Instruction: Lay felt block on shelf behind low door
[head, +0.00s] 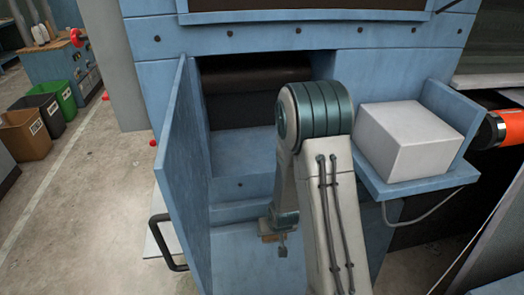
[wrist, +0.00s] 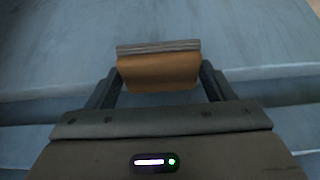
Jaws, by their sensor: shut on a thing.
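The felt block (wrist: 158,72) is orange-brown with a grey layered strip along its far edge. My gripper (wrist: 159,84) is shut on it, with one dark finger at each side. In the head view my gripper (head: 275,236) hangs below my arm, in front of the cabinet opening, with a small brown part of the block (head: 268,238) showing. The low door (head: 183,150) is a blue panel standing open on the left, with a black handle (head: 163,247). The blue shelf (head: 240,150) inside the opening is bare where visible; my arm hides its right part.
A dark roller (head: 255,78) spans the opening above the shelf. A white box (head: 408,138) sits on a blue side ledge (head: 420,183) at right, with a cable hanging below. An orange cylinder (head: 502,128) is farther right. Bins (head: 42,112) stand far left on open floor.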

